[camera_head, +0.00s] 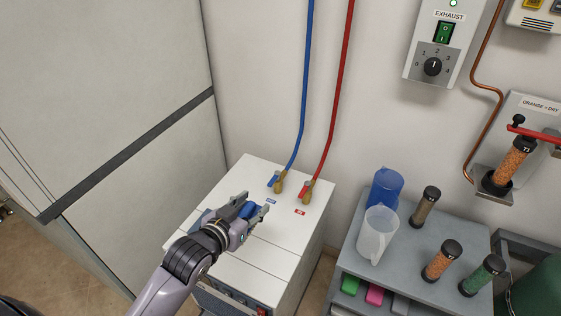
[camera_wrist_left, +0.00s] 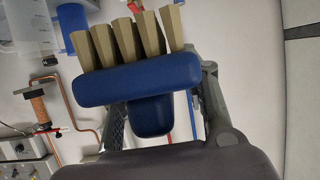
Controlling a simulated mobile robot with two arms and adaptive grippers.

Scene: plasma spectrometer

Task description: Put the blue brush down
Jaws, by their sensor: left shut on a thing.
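The blue brush (camera_wrist_left: 140,80) has a blue block with several tan bristle tufts and a short blue handle. My left gripper (camera_head: 252,212) is shut on it above the top of the white cabinet (camera_head: 263,247). In the left wrist view the handle sits between the fingers of my left gripper (camera_wrist_left: 165,122), with the bristles pointing away. In the head view only a blue part of the brush (camera_head: 247,210) shows between the fingers. I cannot tell how high it is above the cabinet. My right gripper is not in view.
Two valves with a blue hose (camera_head: 307,80) and a red hose (camera_head: 341,100) stand at the cabinet's back. A grey shelf unit (camera_head: 404,262) to the right bears a blue jug (camera_head: 385,188), a clear jug (camera_head: 377,236) and several capped tubes. The cabinet's front right top looks clear.

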